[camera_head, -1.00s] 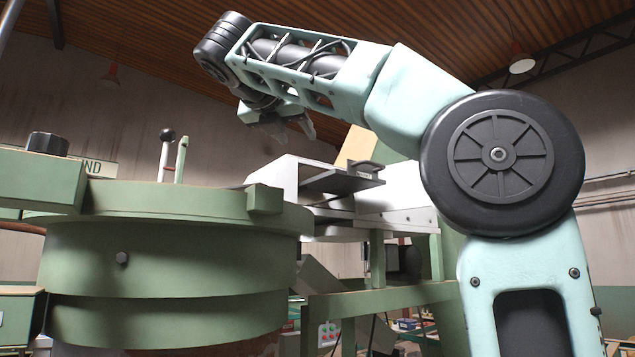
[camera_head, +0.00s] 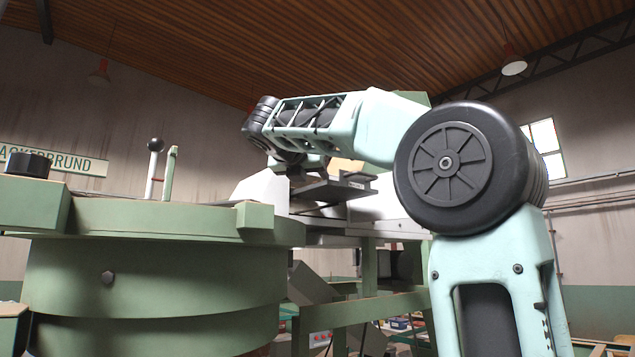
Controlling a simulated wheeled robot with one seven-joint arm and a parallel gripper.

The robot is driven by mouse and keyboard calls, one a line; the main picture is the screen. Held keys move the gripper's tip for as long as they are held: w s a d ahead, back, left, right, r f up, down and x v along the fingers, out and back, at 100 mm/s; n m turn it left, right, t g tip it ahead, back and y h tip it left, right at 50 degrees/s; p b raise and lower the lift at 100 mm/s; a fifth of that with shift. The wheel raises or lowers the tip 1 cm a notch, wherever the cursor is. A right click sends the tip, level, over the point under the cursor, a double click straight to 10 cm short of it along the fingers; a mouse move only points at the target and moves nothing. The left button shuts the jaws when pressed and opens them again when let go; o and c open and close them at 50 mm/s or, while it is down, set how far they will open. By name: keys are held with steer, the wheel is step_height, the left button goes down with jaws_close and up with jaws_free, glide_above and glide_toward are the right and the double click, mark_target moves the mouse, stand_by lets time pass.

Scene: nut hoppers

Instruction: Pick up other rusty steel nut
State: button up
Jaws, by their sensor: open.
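No rusty steel nut can be made out in this view. My gripper (camera_head: 302,162) hangs below the black wrist at the end of my pale teal arm. It is above or behind the white and grey machine (camera_head: 330,188). Its fingers are mostly hidden by the machine's parts, and I see nothing held in it. What lies under the gripper cannot be seen from this low angle.
A large green drum machine (camera_head: 160,275) fills the left foreground, with an upright lever (camera_head: 153,165) on it. A green frame (camera_head: 345,312) stands under the white and grey machine. Open air lies above the machines.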

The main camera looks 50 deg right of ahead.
steer(key=shift+p+x, duration=0.3)
steer(key=shift+x, duration=1.2)
steer(key=shift+r, duration=0.1)
jaws_close()
steer(key=shift+r, duration=0.1)
